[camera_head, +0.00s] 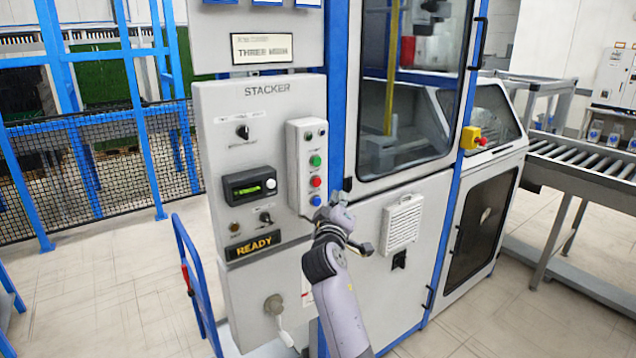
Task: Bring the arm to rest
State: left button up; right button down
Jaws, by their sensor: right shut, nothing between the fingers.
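My right arm reaches up from the bottom of the head view. My right gripper (340,198) is shut and empty, just to the right of and below the button box (306,165) on the stacker panel. The box carries a green, a red and a blue button; the blue button (316,201) is close to the gripper in the picture. I cannot tell whether the gripper touches anything. My left gripper is not in view.
The grey STACKER panel (260,120) has knobs, a small display (250,187) and a lit READY sign (252,246). A blue-framed glass door (410,90) is right of it. A blue rail (190,270) stands at lower left, a roller conveyor (590,160) at right. Tiled floor is open at left.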

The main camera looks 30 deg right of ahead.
dwell(0.5)
